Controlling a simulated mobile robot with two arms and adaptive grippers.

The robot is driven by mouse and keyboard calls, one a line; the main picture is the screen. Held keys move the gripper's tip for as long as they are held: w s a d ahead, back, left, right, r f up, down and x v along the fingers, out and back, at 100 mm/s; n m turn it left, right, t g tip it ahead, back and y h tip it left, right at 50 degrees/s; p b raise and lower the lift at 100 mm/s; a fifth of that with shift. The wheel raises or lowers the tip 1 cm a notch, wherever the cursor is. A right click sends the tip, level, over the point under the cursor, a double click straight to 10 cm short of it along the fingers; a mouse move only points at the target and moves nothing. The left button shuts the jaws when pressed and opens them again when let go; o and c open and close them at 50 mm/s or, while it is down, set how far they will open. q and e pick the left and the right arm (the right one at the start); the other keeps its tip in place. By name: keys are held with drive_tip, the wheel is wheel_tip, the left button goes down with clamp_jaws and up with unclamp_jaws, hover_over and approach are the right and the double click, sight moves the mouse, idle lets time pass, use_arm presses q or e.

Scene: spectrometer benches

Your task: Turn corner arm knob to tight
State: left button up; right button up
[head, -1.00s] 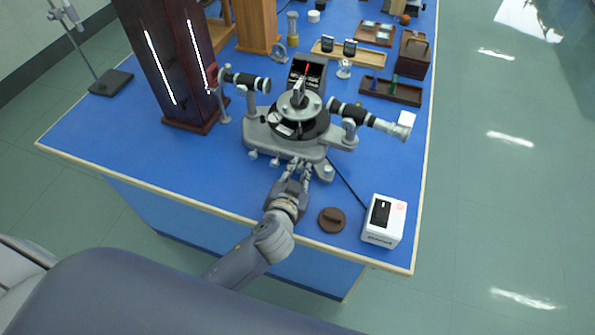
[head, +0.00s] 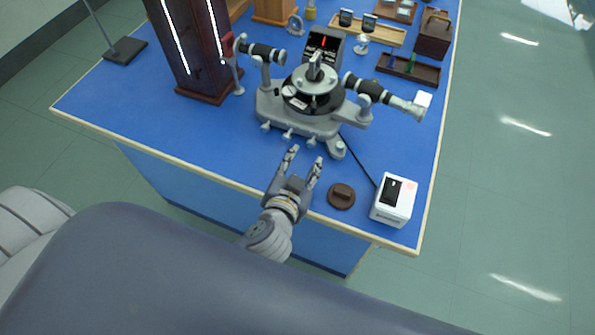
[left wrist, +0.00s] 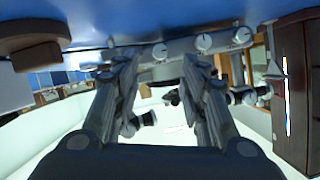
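The grey spectrometer (head: 300,110) stands on the blue bench, with a round central table and two black-barrelled tubes. Several small pale knobs line its front edge, including one at the left (head: 265,126), one near the middle (head: 288,134) and one further right (head: 311,142). A rounded foot (head: 337,150) is at its front right corner. I cannot tell which knob is the corner arm knob, or how tight any is. My left gripper (head: 306,157) is open and empty, just in front of the knobs. The left wrist view shows its spread fingers (left wrist: 163,64) and knobs (left wrist: 203,42) beyond. My right gripper is not in view.
A brown round lid-like piece (head: 341,196) and a white box (head: 393,202) with a black switch lie right of my gripper. A dark cable runs to the box. A tall dark wooden cabinet (head: 188,50) stands at the left. The bench's front left is clear.

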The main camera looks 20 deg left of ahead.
use_arm(q)
drive_tip(key=shift+v, duration=2.2)
